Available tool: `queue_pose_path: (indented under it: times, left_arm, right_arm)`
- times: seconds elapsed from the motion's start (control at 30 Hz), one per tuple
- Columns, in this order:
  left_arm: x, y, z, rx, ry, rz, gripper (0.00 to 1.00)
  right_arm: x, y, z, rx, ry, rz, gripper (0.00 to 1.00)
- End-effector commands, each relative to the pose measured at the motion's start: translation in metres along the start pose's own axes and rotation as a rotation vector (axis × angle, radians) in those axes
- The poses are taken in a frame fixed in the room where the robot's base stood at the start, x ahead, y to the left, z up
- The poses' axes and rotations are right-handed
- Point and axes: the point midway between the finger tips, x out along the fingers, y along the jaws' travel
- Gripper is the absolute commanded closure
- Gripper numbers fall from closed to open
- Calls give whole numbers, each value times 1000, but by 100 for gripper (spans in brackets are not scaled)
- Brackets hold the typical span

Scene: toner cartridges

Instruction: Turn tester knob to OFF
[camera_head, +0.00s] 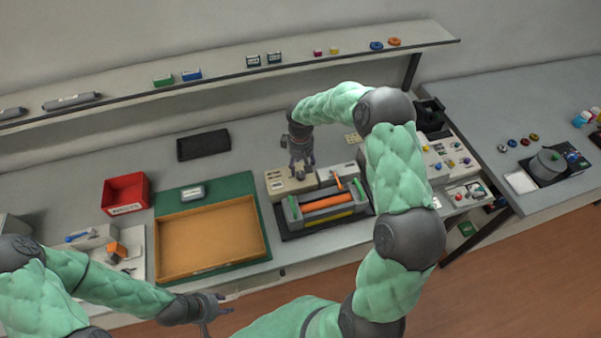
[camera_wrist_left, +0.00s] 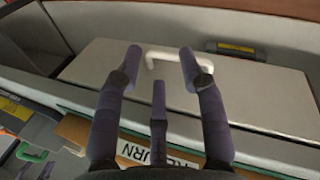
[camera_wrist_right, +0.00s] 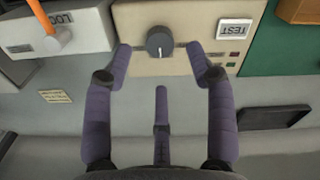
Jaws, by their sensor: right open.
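The tester is a beige box (camera_head: 277,183) behind the toner cradle in the head view. In the right wrist view, its front panel (camera_wrist_right: 200,20) shows a round dark grey knob (camera_wrist_right: 160,40) with a white pointer line toward the bottom of the picture. The knob is hidden in the head view. My left gripper (camera_head: 218,304) is open and empty; its fingers (camera_wrist_left: 162,57) face a white handle (camera_wrist_left: 175,57).
A cradle holding an orange roller (camera_head: 327,202) stands in front of the tester. Beside it, a box with an orange lever (camera_head: 338,182) is labelled LOCK. A wooden tray (camera_head: 156,243) on a green mat, a red bin (camera_head: 125,193) and a black pad (camera_head: 203,144) lie left.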

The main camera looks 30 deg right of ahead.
Motion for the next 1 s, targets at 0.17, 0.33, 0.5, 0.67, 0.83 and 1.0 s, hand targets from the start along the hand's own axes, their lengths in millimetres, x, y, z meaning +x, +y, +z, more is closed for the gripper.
queue_pose_path:
  times: [0.17, 0.33, 0.5, 0.67, 0.83, 1.0]
  left_arm:
    - [3, -1, 0, 0, 0, 0, 60]
    - [4, -2, 0, 0, 0, 0, 60]
    - [5, -2, 0, 0, 0, 0, 60]
    - [5, -2, 0, 0, 0, 0, 60]
    - [5, -2, 0, 0, 0, 0, 60]
    - [5, -2, 0, 0, 0, 0, 60]
  right_arm:
    - [29, 0, 0, 0, -2, -1, 44]
    - [43, 0, 0, 1, 0, 0, 44]
    - [47, 0, 0, 1, 0, 0, 44]
    - [47, 0, 0, 1, 0, 0, 44]
    - [47, 0, 0, 0, 0, 0, 80]
    - [47, 0, 0, 0, 0, 0, 100]
